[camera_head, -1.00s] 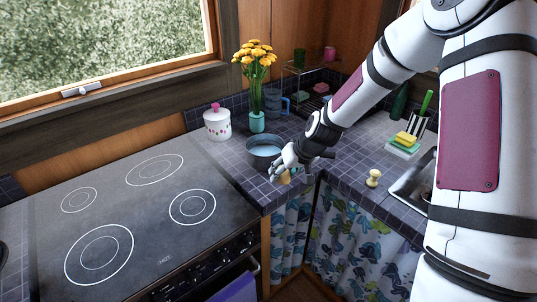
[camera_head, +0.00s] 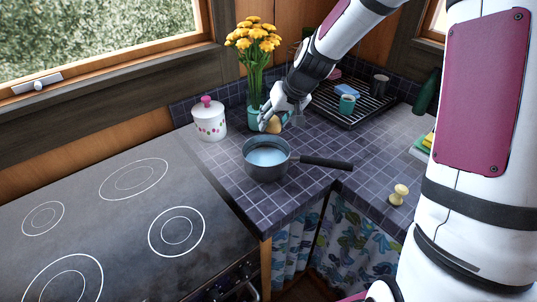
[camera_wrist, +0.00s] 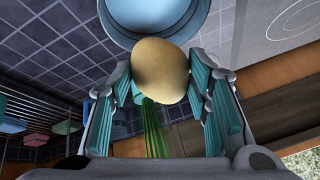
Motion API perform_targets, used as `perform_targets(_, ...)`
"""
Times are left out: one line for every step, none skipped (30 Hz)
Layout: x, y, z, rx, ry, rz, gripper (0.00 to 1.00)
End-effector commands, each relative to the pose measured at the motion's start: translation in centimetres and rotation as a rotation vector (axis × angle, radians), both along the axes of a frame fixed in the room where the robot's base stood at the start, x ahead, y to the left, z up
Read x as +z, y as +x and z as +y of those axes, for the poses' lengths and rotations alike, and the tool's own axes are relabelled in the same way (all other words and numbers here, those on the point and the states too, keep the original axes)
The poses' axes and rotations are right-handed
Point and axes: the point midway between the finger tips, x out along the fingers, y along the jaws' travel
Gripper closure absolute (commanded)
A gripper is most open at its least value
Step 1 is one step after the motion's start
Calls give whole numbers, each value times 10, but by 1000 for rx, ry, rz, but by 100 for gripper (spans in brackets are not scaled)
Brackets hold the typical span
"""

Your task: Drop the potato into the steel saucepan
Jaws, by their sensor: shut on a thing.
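The steel saucepan (camera_head: 262,171) stands upright on the tiled counter, right of the stove, with its black handle pointing right. Its inside looks pale blue and empty in the head view. My gripper (camera_head: 270,120) is just behind the pan's far rim, in front of the flower vase. It is shut on the tan potato (camera_head: 273,126), which is partly hidden by the fingers in the head view. In the wrist view the potato (camera_wrist: 160,72) sits between both finger pads, and the saucepan's rim (camera_wrist: 200,14) shows beyond it at the top edge.
A teal vase of yellow flowers (camera_head: 259,45) and a white lidded jar (camera_head: 209,121) stand behind the pan. A dark rack (camera_head: 360,115) holds a teal cup. A small yellowish knobbed object (camera_head: 398,194) is at the right. The stove (camera_head: 120,235) is bare.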

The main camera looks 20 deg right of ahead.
Motion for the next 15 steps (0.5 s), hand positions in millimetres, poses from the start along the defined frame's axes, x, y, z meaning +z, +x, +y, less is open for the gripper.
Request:
perform_targets(-6, 1, 0, -1, 2, 2, 86)
perform_targets(-9, 1, 0, -1, 2, 2, 86)
perform_targets(-14, 1, 0, -2, 2, 3, 86)
perform_targets(-18, 1, -1, -3, 2, 3, 86)
perform_targets(-22, 1, -1, -3, 2, 4, 86)
perform_targets(-27, 1, -1, -2, 2, 4, 86)
perform_targets(-30, 1, 0, -2, 2, 4, 86)
perform_targets(-33, 1, 0, -2, 2, 3, 86)
perform_targets(-37, 1, 0, -1, 2, 2, 86)
perform_targets(-40, 1, 0, -2, 2, 4, 86)
perform_targets(-43, 1, 0, -1, 1, 3, 86)
perform_targets(-46, 1, -1, -2, 1, 1, 86)
perform_targets(-48, 1, -1, -2, 0, 1, 86)
perform_targets(-50, 1, -1, -2, 1, 1, 86)
perform_targets(-52, 1, 0, -1, 0, 1, 86)
